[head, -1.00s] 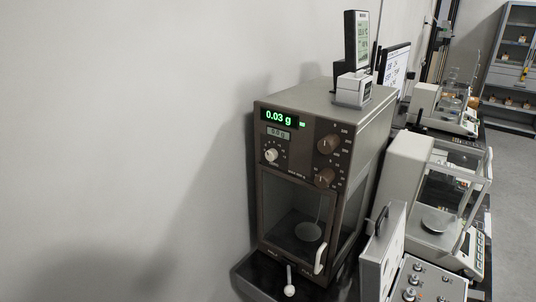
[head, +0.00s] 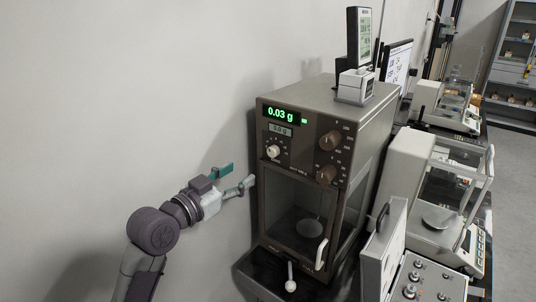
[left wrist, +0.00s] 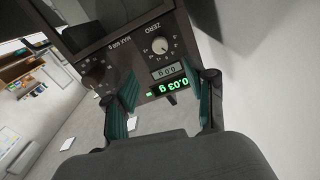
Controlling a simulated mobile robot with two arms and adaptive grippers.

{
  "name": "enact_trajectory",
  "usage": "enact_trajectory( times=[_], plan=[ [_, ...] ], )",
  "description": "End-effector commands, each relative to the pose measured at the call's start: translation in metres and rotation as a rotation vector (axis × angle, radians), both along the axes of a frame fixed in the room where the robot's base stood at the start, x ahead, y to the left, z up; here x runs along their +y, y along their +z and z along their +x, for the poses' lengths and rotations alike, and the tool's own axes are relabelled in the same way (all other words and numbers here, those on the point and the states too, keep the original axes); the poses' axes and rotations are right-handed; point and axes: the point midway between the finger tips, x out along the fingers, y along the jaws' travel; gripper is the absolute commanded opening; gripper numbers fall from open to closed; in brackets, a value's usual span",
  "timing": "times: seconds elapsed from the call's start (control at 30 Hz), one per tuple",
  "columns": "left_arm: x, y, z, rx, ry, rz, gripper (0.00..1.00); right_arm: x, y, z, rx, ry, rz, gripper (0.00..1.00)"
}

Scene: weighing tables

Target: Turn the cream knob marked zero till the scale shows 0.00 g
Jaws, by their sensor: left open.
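The brown scale (head: 330,100) stands by the wall, and its green display (head: 281,113) reads 0.03 g. The cream knob (head: 273,151) is on its front panel, below the display. In the left wrist view the cream knob (left wrist: 160,45) shows beside the word ZERO, with the display (left wrist: 167,87) upside down. My left gripper (head: 233,180) is open and empty, left of the scale front and lower than the knob. In the left wrist view its fingers (left wrist: 168,98) are apart, with the display between them and the knob beyond the tips. My right gripper is not in view.
Two brown knobs (head: 328,156) sit right of the cream knob. A glass door with a white handle (head: 320,254) is below. A small white-tipped lever (head: 290,284) stands in front. A grey case (head: 383,250) and another balance (head: 432,190) are to the right.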

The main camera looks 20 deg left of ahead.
Motion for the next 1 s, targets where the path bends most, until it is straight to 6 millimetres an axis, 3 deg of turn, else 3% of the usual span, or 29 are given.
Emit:
enact_trajectory(
  times=[0.3,0.5,0.7,1.0],
  plan=[
    [-0.025,0.004,0.064,0.002,-0.002,-0.005,0.55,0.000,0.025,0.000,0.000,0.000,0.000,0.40],
    [-0.035,0.002,0.096,0.002,0.000,-0.002,0.55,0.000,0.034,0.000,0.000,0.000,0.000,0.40],
    [-0.041,0.000,0.111,0.001,-0.001,-0.001,0.55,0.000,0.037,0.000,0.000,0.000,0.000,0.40],
    [-0.041,0.000,0.113,0.001,0.000,-0.001,0.55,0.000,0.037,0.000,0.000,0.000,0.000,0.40]
  ],
)
